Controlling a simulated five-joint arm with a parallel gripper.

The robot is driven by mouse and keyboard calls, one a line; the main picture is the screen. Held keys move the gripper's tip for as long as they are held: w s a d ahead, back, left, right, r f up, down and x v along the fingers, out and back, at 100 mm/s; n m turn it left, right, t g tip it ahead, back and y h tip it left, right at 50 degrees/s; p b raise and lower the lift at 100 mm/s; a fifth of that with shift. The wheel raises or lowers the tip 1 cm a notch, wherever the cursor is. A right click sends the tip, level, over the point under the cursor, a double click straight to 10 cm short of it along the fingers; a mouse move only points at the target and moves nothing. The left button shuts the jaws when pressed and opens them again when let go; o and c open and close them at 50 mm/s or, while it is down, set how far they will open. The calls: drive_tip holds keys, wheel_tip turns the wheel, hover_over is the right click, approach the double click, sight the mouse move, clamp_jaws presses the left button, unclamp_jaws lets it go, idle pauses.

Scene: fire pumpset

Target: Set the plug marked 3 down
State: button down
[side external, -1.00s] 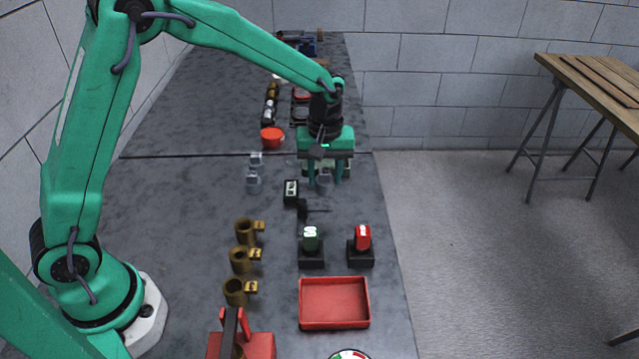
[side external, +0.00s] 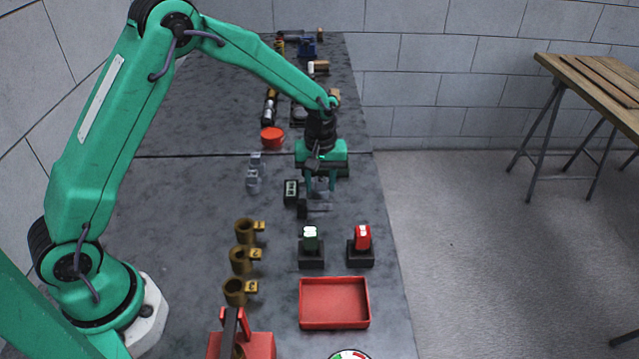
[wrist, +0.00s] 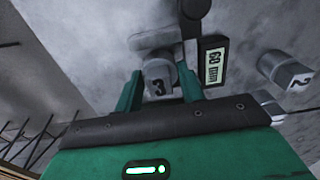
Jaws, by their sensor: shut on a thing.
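The plug is hard to make out in the side view. The device has a black display (side external: 291,190), which reads 60 mm in the wrist view (wrist: 214,62). A grey part (wrist: 152,38) of it seems to lie just beyond the plug; I cannot tell whether they touch. The plug marked 2 (wrist: 285,72) stands apart at right.
Two grey plugs (side external: 253,178) stand left of the display. Brass fittings (side external: 240,260), a green-topped block (side external: 311,245), a red-topped block (side external: 361,245) and a red tray (side external: 334,303) lie nearer the camera. A red cup (side external: 272,138) is behind. The table's right edge (side external: 396,240) is close.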

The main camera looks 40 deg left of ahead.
sight(320, 179)
drive_tip(key=shift+f, duration=0.25)
drive_tip(key=shift+f, duration=0.15)
drive_tip(key=c, duration=0.9)
unclamp_jaws()
drive_tip(key=shift+o, duration=0.2)
wheel_tip(320, 179, up, 12)
drive_tip(key=shift+r, duration=0.2)
